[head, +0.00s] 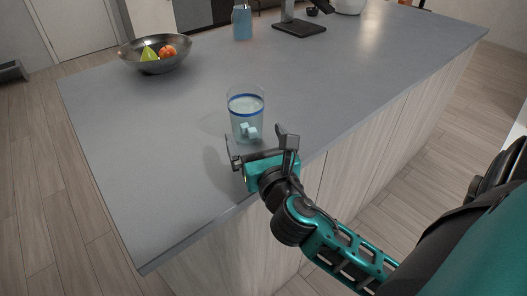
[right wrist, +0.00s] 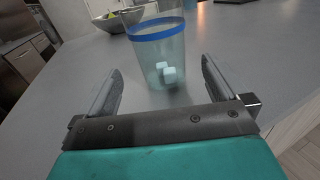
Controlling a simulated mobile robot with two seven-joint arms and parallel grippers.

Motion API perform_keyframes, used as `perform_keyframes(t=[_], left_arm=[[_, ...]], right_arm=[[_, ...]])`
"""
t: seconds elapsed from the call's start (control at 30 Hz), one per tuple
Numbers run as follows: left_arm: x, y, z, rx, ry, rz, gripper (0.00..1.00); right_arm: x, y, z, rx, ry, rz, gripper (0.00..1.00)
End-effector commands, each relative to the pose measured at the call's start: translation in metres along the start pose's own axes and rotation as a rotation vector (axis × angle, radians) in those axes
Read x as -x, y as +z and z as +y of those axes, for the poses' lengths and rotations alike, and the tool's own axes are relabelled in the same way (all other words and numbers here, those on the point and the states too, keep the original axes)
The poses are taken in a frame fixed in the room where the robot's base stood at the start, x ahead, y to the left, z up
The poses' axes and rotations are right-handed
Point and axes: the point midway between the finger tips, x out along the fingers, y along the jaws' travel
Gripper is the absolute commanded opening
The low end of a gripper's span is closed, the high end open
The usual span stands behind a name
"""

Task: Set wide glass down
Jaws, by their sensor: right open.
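The wide glass (head: 246,106) is clear with a blue band near its rim and pale cubes inside. It stands upright on the grey counter (head: 150,190) near the front edge. My right gripper (head: 259,144) is open just in front of the glass. In the right wrist view the glass (right wrist: 158,52) stands beyond the fingertips of my right gripper (right wrist: 160,85), centred between them, with no finger touching it that I can see. My left gripper is in neither view.
A metal bowl (head: 130,58) with fruit stands at the back left of the counter. A blue bottle (head: 242,24) and a dark stand base (head: 299,29) are at the back. The counter to the left and right of the glass is clear.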

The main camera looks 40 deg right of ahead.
Motion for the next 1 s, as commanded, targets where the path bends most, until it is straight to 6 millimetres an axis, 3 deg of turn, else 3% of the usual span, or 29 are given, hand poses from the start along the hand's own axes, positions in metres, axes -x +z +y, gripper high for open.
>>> perform_keyframes(t=[0.1, 0.3, 1.0], left_arm=[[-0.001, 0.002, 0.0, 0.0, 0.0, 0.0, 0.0], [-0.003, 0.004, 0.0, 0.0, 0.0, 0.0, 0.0], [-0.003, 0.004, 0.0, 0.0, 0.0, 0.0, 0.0]], right_arm=[[0.022, -0.002, 0.0, 0.0, 0.0, 0.004, 1.0], [0.041, -0.001, 0.0, 0.0, -0.001, 0.001, 1.0], [0.045, 0.0, 0.0, 0.0, -0.001, -0.001, 1.0]])
